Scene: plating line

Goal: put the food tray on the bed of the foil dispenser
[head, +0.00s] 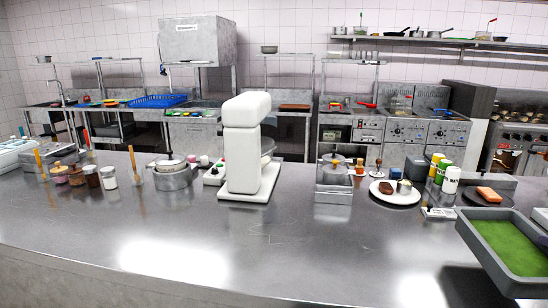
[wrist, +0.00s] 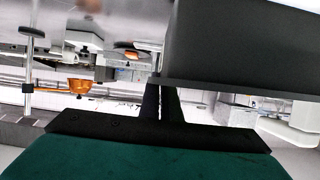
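The food tray (head: 482,252), grey with a flat green filling, is at the lower right of the head view. It looks raised above the steel counter's right end, and the picture edge cuts it off. In the wrist view a large dark grey wall with a rim, which looks like the tray (wrist: 245,45), fills the upper right. My gripper (wrist: 161,92) shows there with its dark fingers close together at the tray's rim and looks shut on it; the exact contact is hard to see. I cannot pick out the foil dispenser for sure.
The steel counter (head: 300,250) is clear along its front. A white mixer-like machine (head: 241,150) stands mid-counter. A pot (head: 174,177), a metal container (head: 334,184), a plate (head: 404,198) and several bottles stand along the back. A white object (head: 541,214) is cut off at the right edge.

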